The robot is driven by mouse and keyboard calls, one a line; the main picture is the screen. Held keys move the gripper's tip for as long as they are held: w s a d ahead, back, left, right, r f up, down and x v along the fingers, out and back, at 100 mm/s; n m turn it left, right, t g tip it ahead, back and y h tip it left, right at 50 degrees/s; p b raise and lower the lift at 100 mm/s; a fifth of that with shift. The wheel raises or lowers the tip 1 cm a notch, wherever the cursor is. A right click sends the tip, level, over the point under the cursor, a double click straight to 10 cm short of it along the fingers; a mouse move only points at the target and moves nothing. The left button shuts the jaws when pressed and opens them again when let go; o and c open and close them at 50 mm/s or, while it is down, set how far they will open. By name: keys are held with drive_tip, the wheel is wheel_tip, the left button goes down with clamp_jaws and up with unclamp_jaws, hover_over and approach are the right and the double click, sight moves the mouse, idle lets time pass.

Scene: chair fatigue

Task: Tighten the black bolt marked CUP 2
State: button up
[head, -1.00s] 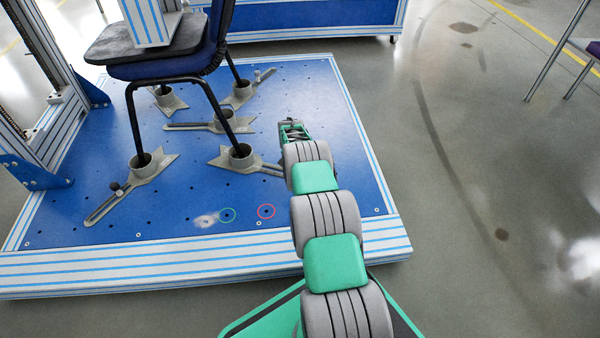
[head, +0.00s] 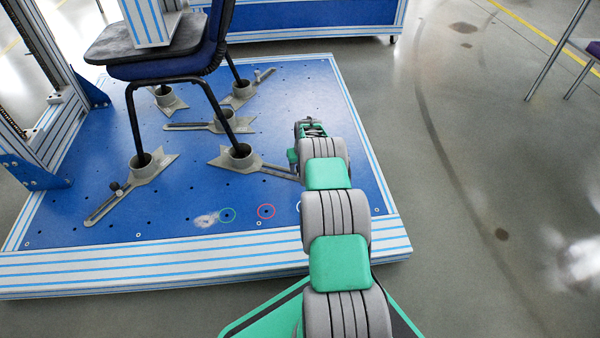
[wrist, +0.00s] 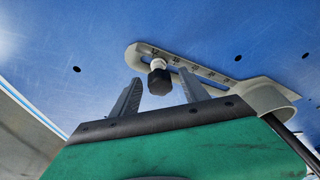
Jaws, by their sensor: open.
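The black bolt (wrist: 159,80) shows in the wrist view, at the end of a slotted grey foot clamp (wrist: 215,78) on the blue plate. Its black knob sits on a pale shank above the slot. My gripper (wrist: 158,92) is open, with one finger to each side of the bolt in the picture. I cannot tell how far the fingers are from it. In the head view my gripper (head: 310,128) is over the right part of the plate, and my arm hides the bolt. No CUP 2 label is readable.
A chair (head: 165,65) stands with its legs in grey cups, such as the front right cup (head: 239,156). Another slotted clamp (head: 105,205) lies at left. Grey floor (head: 470,200) at right is clear.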

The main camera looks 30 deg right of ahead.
drive_tip(key=n, duration=0.3)
drive_tip(key=shift+d+y, duration=0.1)
drive_tip(key=shift+y, duration=0.3)
drive_tip(key=n+y, duration=0.1)
drive_tip(key=n, duration=0.4)
clamp_jaws()
